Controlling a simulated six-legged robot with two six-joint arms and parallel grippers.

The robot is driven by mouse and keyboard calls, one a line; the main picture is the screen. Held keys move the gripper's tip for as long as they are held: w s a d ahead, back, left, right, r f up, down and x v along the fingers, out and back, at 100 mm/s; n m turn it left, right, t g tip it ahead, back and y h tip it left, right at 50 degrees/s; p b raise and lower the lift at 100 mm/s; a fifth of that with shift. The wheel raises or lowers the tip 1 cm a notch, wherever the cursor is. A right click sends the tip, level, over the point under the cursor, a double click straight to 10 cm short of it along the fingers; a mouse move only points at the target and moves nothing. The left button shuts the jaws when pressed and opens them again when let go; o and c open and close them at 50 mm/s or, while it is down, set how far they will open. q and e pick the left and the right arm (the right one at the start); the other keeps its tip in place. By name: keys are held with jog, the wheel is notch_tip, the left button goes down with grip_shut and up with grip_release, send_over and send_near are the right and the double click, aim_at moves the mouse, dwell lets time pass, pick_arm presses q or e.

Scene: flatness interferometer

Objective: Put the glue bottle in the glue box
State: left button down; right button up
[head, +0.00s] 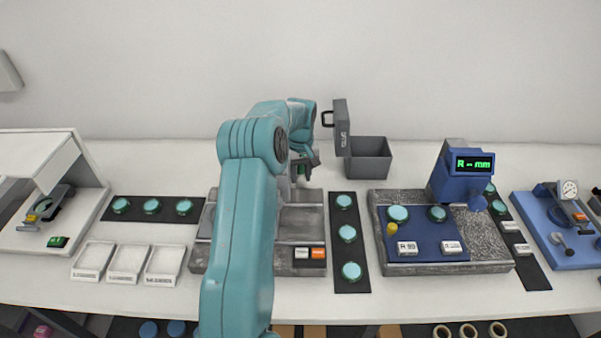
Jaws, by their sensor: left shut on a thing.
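The grey glue box (371,158) stands at the back of the bench, right of the middle. Its lid (342,128) is raised upright at the box's left side, with lettering and a dark handle. My left gripper (304,165) is left of the box, over the back of a grey machine base. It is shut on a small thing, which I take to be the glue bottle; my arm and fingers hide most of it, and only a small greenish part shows. My right gripper is not in view.
The grey machine base (285,262) lies under my left arm. A black strip with green discs (348,240) is right of it. A blue gauge (462,175) stands on a granite plate further right. White trays (127,263) are at left.

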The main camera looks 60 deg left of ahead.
pick_arm(q)
jog(key=shift+a+f, duration=0.1)
jog(key=shift+f, duration=0.1)
jog(key=c, duration=1.2)
grip_release()
jog(key=shift+f, duration=0.1)
jog(key=o, duration=0.4)
